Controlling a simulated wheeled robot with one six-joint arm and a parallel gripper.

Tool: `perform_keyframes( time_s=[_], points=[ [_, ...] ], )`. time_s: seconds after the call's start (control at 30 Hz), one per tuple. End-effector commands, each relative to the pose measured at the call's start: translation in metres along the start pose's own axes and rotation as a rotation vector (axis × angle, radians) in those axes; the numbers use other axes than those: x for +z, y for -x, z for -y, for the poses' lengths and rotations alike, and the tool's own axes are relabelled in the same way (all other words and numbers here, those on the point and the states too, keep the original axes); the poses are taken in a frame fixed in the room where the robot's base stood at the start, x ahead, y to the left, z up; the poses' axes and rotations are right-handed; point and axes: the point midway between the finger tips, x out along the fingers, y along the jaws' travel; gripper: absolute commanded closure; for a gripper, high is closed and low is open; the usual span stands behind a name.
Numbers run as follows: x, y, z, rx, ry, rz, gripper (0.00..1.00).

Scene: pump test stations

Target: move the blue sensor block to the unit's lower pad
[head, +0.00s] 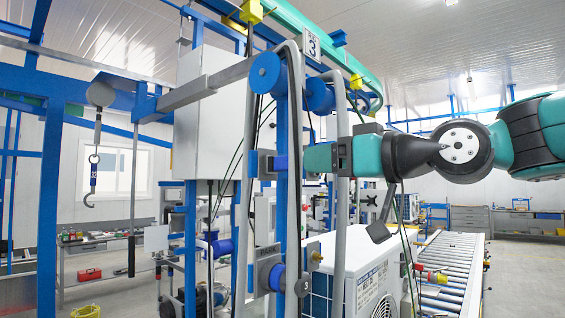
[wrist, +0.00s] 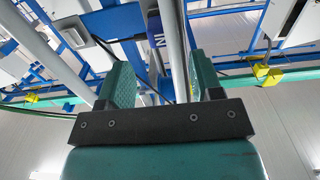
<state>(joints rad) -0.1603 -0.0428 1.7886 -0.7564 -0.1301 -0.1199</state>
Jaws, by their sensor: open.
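A small blue block (head: 281,163), which looks like the sensor block, sits against a grey upper pad (head: 265,165) on the unit's blue post. My gripper (head: 304,158) reaches in from the right at the same height, its teal fingers just right of the block. Grey tubes partly hide the fingers and block. In the wrist view my gripper (wrist: 162,72) is open, its two fingers well apart. A dark blue piece with white lettering (wrist: 155,38) shows beyond them; I cannot tell whether it is the block. A grey lower pad (head: 264,272) with a blue piece is below.
Bent grey tubes (head: 343,210) run down close around my gripper and the post. A white fan unit (head: 350,275) stands below. A white cabinet (head: 200,110) is behind on the left. A roller conveyor (head: 455,265) lies to the right.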

Motion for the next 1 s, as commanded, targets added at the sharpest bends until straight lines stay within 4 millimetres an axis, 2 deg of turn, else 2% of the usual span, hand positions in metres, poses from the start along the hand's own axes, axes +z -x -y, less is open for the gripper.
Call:
perform_keyframes(
  time_s=[0.17, 0.6, 0.8, 1.0],
  points=[
    [-0.003, -0.013, 0.0, -0.002, -0.002, 0.003, 0.4],
    [0.0, -0.073, 0.0, -0.001, 0.0, 0.002, 0.4],
    [0.0, -0.086, 0.0, 0.0, 0.0, 0.002, 0.4],
    [0.0, -0.089, 0.0, 0.001, 0.0, 0.001, 0.4]
  ],
)
